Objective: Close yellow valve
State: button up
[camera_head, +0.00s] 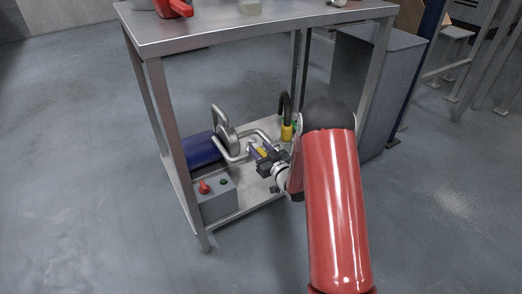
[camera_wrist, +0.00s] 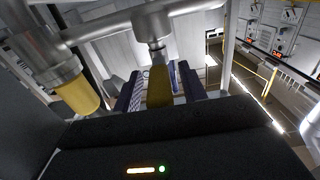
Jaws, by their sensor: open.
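The yellow valve handle (camera_wrist: 160,86) hangs from a short stem under a metal pipe (camera_wrist: 105,27) in the wrist view. In the head view the handle (camera_head: 262,152) shows as a small yellow patch at my gripper (camera_head: 260,155). My gripper's two dark blue fingers (camera_wrist: 159,90) stand on either side of the handle in the wrist view. The jaws are open around it; I cannot tell whether either finger touches it. The handle's near end is partly hidden by the gripper body.
A yellow cylindrical fitting (camera_wrist: 77,94) is close on the left; it also shows in the head view (camera_head: 287,132). A blue tank (camera_head: 200,150) and a grey box with a red knob (camera_head: 214,196) share the lower shelf. Table legs (camera_head: 172,150) and the tabletop (camera_head: 225,30) enclose the space.

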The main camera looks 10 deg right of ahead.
jog(key=v, duration=0.7)
jog(key=shift+s+d, duration=0.15)
jog(key=shift+s, duration=0.15)
